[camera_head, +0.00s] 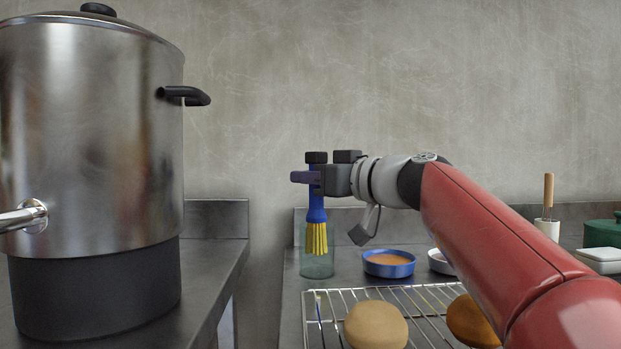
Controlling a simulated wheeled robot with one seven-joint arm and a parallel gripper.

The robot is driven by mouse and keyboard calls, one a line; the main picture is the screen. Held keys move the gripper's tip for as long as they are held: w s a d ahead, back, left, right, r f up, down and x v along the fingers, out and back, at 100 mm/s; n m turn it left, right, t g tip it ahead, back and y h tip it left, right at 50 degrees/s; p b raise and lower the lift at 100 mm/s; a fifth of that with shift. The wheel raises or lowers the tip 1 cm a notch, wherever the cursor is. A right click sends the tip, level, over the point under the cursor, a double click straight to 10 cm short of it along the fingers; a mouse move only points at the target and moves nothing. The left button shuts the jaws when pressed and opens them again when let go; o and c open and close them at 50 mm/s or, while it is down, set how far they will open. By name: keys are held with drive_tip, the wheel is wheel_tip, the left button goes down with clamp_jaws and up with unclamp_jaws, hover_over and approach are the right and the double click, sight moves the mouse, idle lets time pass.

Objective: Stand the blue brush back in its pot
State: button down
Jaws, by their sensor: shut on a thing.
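The blue brush (316,208) is upright with its yellow bristles (316,238) pointing down. My gripper (318,180) is shut on the upper part of its handle, reaching in from the right. A clear glass pot (317,266) stands on the counter directly below the gripper. The bristles overlap the upper part of the glass in the picture, above its base. I cannot tell for sure whether they are inside the glass or in front of it. The far finger and part of the handle are hidden by the gripper.
A blue dish (389,264) of orange-brown liquid stands right of the glass. A wire rack (340,297) with round buns (375,326) lies in front. A large steel pot (95,140) fills the left. A white pot (547,229) holds a wooden-handled tool.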

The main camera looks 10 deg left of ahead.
drive_tip(key=c, duration=1.2)
unclamp_jaws()
drive_tip(key=shift+d, duration=0.15)
drive_tip(key=b+v, duration=0.1)
drive_tip(key=v, duration=0.6)
drive_tip(key=shift+s+d+b, duration=0.2)
drive_tip(key=shift+d+b, duration=0.05)
drive_tip(key=shift+b, duration=0.1)
